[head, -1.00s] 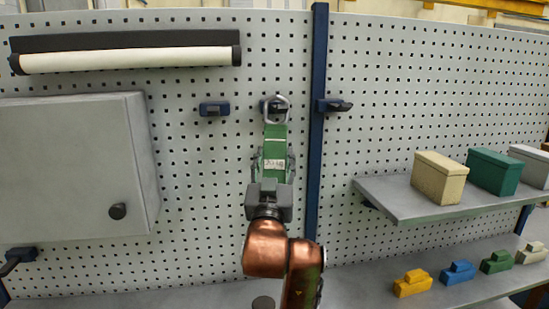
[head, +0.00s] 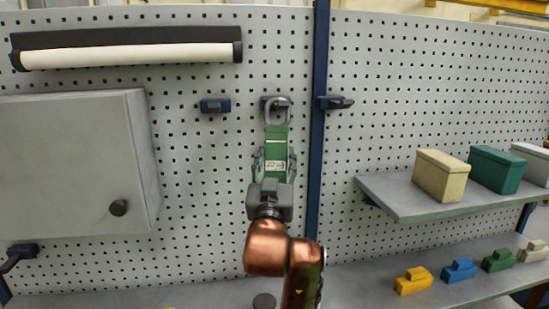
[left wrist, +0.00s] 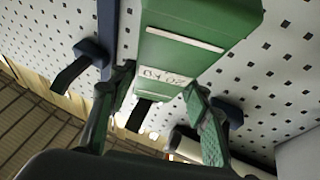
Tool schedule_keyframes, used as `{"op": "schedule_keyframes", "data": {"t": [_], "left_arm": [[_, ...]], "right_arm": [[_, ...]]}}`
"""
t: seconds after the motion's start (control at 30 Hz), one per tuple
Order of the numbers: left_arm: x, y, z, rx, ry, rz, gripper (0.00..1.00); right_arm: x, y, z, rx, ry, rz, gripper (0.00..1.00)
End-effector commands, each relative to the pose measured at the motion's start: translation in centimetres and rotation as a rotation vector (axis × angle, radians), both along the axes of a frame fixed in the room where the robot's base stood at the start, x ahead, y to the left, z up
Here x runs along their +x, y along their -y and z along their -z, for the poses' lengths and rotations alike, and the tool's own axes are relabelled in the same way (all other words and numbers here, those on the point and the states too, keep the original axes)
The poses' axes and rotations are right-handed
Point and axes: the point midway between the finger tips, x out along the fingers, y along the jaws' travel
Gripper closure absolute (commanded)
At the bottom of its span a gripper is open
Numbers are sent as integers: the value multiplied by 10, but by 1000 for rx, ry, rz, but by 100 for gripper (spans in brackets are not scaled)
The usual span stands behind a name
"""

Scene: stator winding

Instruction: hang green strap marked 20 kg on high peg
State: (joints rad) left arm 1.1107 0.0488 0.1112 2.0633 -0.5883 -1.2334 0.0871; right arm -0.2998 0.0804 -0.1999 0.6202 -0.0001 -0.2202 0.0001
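The green strap (head: 276,142) hangs upright at the pegboard, with a pale metal ring (head: 278,111) at its top and a white label whose digits look like 20. The ring is at the middle dark peg (head: 268,101) of the upper row and seems to be around it. My left gripper (head: 275,158) is below, its fingers spread on either side of the strap's lower part. In the left wrist view the strap (left wrist: 200,28) shows large between and beyond the open fingers (left wrist: 160,82). My right gripper is out of view.
Other pegs sit left (head: 215,105) and right (head: 335,102) at the same height. A blue post (head: 318,140) stands just right of the strap. A grey cabinet (head: 75,165) is at left, a shelf (head: 420,208) with boxes at right.

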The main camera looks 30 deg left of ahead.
Motion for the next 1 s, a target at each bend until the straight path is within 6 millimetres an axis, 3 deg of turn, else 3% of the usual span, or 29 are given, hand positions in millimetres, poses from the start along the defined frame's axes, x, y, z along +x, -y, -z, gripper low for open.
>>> {"op": "schedule_keyframes", "data": {"t": [0.27,0.6,0.77,1.0], "left_arm": [[0,0,0,0,1,0,37],[-3,2,2,-1,-2,0,37],[-23,10,11,-2,0,3,37],[-68,28,29,-3,0,3,37]], "right_arm": [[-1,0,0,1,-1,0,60],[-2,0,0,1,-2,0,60],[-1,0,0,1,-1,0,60],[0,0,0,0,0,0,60]]}}
